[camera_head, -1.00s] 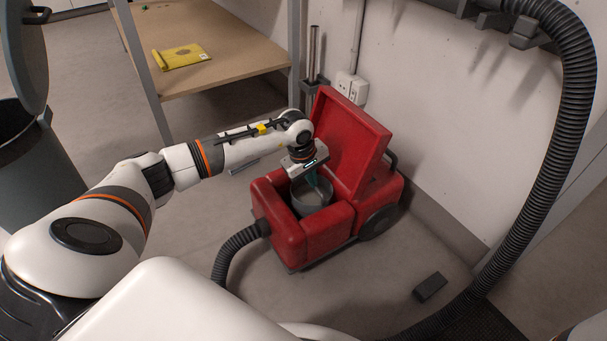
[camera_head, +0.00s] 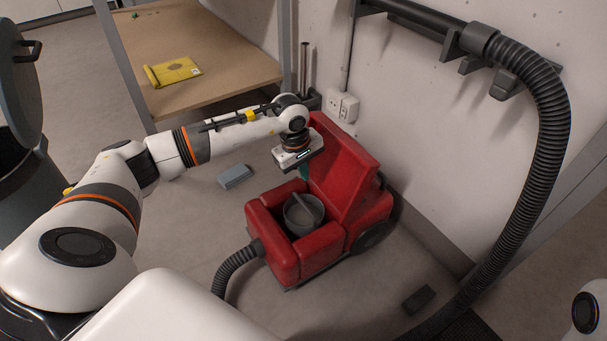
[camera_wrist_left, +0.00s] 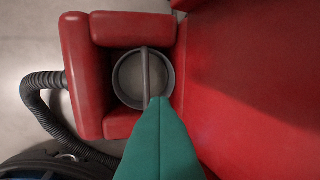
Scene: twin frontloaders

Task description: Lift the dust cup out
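The dust cup (camera_head: 301,221) is a round grey cup with a bar handle across its top. It sits in the open bay of the red machine (camera_head: 285,265), whose red lid (camera_head: 342,175) stands open behind it. My left gripper (camera_head: 304,174) hangs above the back of the cup beside the lid, and its teal fingers look shut and empty. In the left wrist view the teal fingers (camera_wrist_left: 160,135) cover the near edge of the cup (camera_wrist_left: 130,80), with the handle (camera_wrist_left: 146,70) just beyond their tips. My right gripper is out of view.
A black hose (camera_head: 235,265) leaves the machine's front, and a large hose (camera_head: 545,160) hangs at the right. A grey block (camera_head: 235,177) and a dark block (camera_head: 418,299) lie on the floor. A workbench (camera_head: 215,70) with a yellow packet (camera_head: 172,72) stands behind.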

